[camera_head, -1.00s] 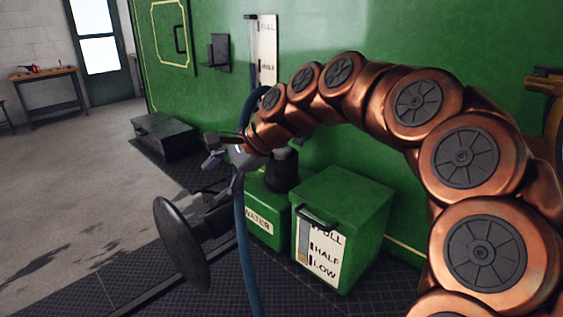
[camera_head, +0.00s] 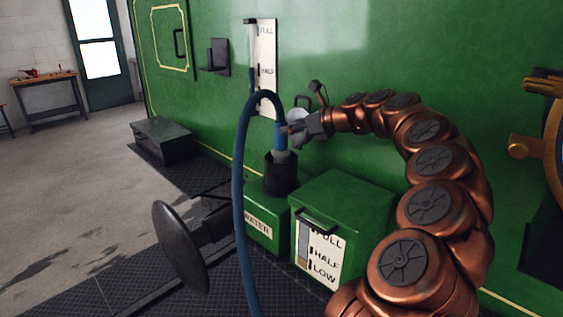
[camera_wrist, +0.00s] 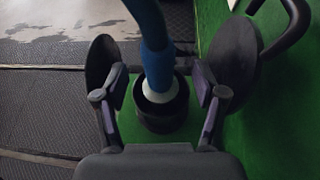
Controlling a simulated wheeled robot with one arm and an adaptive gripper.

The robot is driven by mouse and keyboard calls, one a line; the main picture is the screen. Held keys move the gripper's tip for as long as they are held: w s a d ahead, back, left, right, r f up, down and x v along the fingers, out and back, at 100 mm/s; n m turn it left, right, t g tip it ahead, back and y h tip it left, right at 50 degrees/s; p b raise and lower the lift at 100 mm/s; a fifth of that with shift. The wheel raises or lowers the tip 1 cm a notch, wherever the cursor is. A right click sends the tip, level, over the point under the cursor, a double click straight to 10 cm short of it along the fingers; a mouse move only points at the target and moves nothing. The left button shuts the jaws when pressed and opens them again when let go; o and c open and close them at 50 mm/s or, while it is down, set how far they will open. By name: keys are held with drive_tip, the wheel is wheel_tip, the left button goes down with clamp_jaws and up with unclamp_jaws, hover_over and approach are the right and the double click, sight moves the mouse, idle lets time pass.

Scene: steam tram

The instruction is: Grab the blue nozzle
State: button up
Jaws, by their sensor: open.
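The blue nozzle (camera_head: 281,137) hangs at the end of a blue hose (camera_head: 240,190). Its lower end sits in the black filler neck (camera_head: 281,174) on top of the green water box (camera_head: 262,222). My gripper (camera_head: 290,130) is beside the nozzle, to its right in the head view. In the wrist view the nozzle (camera_wrist: 157,68) shows between the two open fingers of my gripper (camera_wrist: 160,117), with its pale tip in the black neck (camera_wrist: 161,108). A gap shows on each side, so the fingers are not closed on it.
A green box with a level gauge (camera_head: 345,225) stands right of the water box, below my arm. A round black buffer (camera_head: 181,247) is at the front left. The green tram wall (camera_head: 350,50) rises close behind. Open floor (camera_head: 70,200) lies left.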

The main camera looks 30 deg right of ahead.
drive_tip(key=shift+p+x, duration=0.55)
drive_tip(key=shift+x, duration=1.75)
drive_tip(key=shift+a, duration=0.1)
drive_tip(key=shift+c, duration=0.2)
clamp_jaws()
